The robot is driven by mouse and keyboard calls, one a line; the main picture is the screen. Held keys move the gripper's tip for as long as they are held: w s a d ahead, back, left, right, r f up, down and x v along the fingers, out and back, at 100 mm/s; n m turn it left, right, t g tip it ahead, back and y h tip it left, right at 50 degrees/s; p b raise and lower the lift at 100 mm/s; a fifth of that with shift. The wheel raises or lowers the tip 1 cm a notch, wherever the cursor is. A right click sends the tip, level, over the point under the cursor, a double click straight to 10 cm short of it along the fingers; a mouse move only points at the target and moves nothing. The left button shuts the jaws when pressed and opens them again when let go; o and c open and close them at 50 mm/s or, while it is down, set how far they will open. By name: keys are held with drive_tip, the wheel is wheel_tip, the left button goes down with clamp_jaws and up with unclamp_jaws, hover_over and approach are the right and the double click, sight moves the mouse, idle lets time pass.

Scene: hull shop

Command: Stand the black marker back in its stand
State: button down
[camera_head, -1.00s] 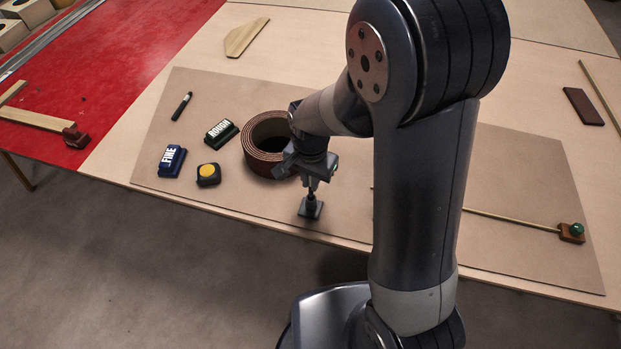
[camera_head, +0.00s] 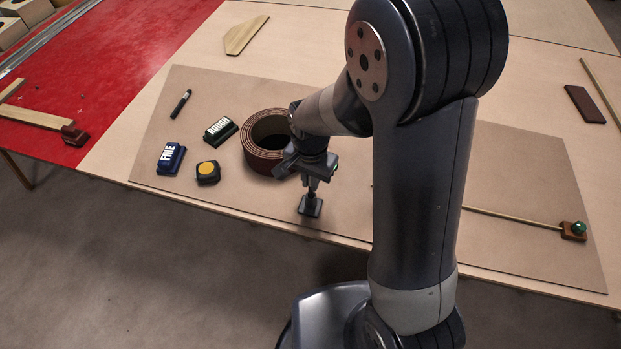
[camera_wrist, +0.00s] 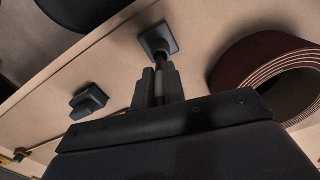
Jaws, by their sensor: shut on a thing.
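My gripper (camera_head: 311,180) points down over the near edge of the brown board, just right of a sandpaper roll. In the wrist view its fingers (camera_wrist: 160,86) are shut on an upright, thin marker (camera_wrist: 159,90) with a greyish barrel. The stand has a dark square foot (camera_head: 310,207) on the board; it also shows in the wrist view (camera_wrist: 158,40). The held marker is in line with the stand's dark upright part. Another dark pen (camera_head: 181,104) lies at the board's left.
The sandpaper roll (camera_head: 262,160) stands close beside my gripper. A FINE block (camera_head: 171,158), a ROUGH block (camera_head: 220,130) and a yellow-black tape measure (camera_head: 208,173) are further left. A bar clamp (camera_head: 573,231) lies right.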

drive_tip(key=shift+f+b, duration=0.95)
drive_tip(key=shift+f, duration=0.1)
idle(1.9)
drive_tip(key=c, duration=1.4)
unclamp_jaws()
wheel_tip(320, 180, up, 11)
drive_tip(key=shift+f, duration=0.1)
wheel_tip(320, 180, down, 11)
drive_tip(key=shift+r, duration=0.3)
